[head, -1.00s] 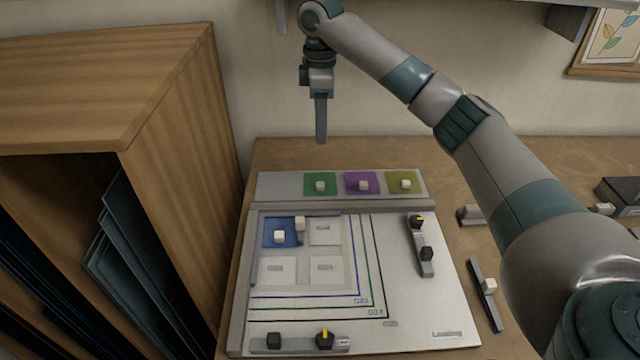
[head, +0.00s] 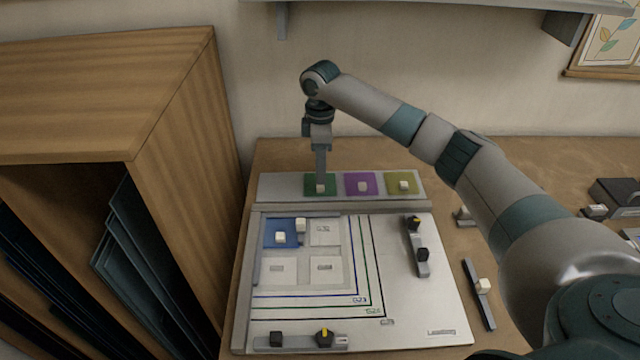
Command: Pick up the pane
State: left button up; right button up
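A green pane (head: 311,181) with a small pale knob lies at the left end of the grey strip behind the board. A purple pane (head: 352,178) and an olive-yellow pane (head: 393,179), each with a pale knob, lie to its right. A blue pane (head: 271,231) with a knob sits in the back left cell of the board. My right gripper (head: 320,181) points straight down with its fingertips at the green pane's knob. I see its fingers edge-on, so I cannot tell whether they are open or shut on the knob. My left gripper is not in view.
The white board (head: 415,310) has marked lines, a black-knobbed bar (head: 419,262) at its right and another bar (head: 295,342) along its front. A dark bar with a pale knob (head: 473,298) lies right of it. A wooden cabinet (head: 185,190) stands close on the left.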

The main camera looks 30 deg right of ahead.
jog(key=shift+f+p, duration=0.4)
notch_tip(320, 180, down, 3)
jog(key=shift+p, duration=0.85)
jog(key=shift+w+f, duration=0.1)
jog(key=shift+f, duration=0.6)
grip_shut()
